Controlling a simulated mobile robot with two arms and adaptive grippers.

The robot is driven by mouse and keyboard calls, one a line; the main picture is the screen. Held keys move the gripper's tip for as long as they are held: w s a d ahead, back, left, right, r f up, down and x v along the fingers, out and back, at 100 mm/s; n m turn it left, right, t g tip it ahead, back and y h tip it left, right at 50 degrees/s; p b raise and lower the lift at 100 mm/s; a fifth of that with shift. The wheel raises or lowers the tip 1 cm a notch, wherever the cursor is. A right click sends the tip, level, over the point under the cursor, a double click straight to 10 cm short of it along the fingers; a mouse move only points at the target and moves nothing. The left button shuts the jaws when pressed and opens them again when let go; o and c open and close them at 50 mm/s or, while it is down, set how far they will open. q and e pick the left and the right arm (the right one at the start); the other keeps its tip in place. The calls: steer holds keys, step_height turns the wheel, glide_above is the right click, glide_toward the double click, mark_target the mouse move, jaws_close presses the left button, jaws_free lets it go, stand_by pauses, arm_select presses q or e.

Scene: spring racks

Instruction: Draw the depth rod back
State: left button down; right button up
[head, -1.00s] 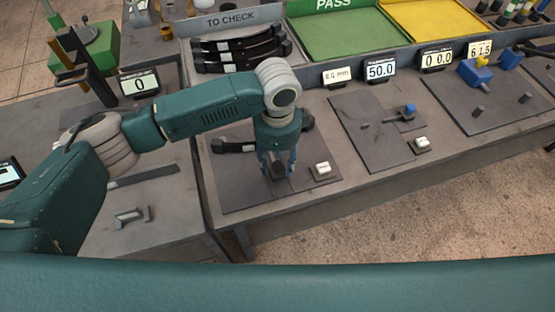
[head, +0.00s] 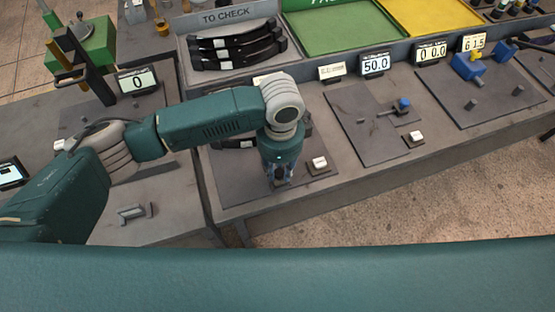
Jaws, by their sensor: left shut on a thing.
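My left gripper (head: 278,180) points straight down at the front of a dark grey plate (head: 235,185) on the bench. Its fingers are shut on a small dark part there, at the place of the depth rod. The gripper hides most of that part, so its shape and length cannot be told. A black curved spring with a pale label (head: 232,143) lies on the plate, partly behind the arm. A white button (head: 319,163) sits on a dark base just right of the gripper. My right gripper is not in view.
Several black springs lie in the TO CHECK rack (head: 240,47) behind. A second plate (head: 362,137) with a blue-knobbed rod (head: 404,104) is to the right. Displays, one reading 50.0 (head: 375,64), line the back. A grey bracket (head: 133,213) lies on the left bench.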

arm_select(q)
steer(key=c, duration=1.5)
jaws_free()
steer(key=shift+s, duration=0.3)
steer(key=shift+o, duration=0.2)
steer(key=shift+d, duration=0.1)
steer(key=shift+w+r, duration=0.1)
steer(key=shift+r, duration=0.2)
step_height(320, 180, up, 12)
steer(key=shift+f, duration=0.25)
steer(key=shift+s+f, duration=0.1)
steer(key=shift+s, duration=0.1)
